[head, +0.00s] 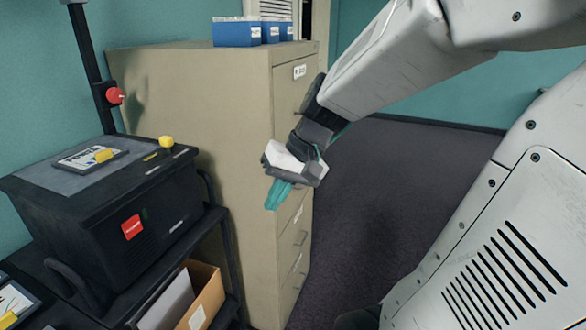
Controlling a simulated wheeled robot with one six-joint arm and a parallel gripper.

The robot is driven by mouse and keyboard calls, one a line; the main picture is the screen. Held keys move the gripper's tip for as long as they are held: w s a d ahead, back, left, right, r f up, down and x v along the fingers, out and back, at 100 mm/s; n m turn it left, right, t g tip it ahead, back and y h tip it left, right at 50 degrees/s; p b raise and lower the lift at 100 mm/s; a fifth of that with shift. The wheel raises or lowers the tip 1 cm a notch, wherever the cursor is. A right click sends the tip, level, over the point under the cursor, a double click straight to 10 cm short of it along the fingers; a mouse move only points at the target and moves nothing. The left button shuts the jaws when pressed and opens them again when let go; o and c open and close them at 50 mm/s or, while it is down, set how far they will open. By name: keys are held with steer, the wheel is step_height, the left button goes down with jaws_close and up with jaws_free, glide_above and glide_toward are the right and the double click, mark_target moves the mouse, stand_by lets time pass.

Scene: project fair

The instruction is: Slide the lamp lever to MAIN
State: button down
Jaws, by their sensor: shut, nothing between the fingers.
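A black box-shaped machine, apparently an overhead projector (130,215), stands on a black cart at the left. A yellow knob (166,141) sits at the back right corner of its top, near a small yellow mark. It may be the lamp lever; I cannot read a MAIN label or tell its setting. Another yellow piece (105,155) lies on a printed plate on the machine's top. My gripper (272,203) is in mid-air right of the machine, in front of the filing cabinet. Its teal fingers are shut and empty, pointing down, apart from the knob.
A beige filing cabinet (190,85) stands behind the machine, with blue boxes (237,32) on top. A black post with a red knob (115,95) rises behind the machine. A cardboard box (205,287) sits on the cart's lower shelf. Dark carpet at the right is clear.

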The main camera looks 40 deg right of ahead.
steer(key=s+a+r+n+g+h, duration=0.1)
steer(key=s+a+n+h, duration=0.3)
steer(key=s, duration=0.8)
steer(key=shift+s+a+r+g+h, duration=0.15)
steer(key=shift+a+r+g+h, duration=0.2)
steer(key=shift+a+r, duration=0.2)
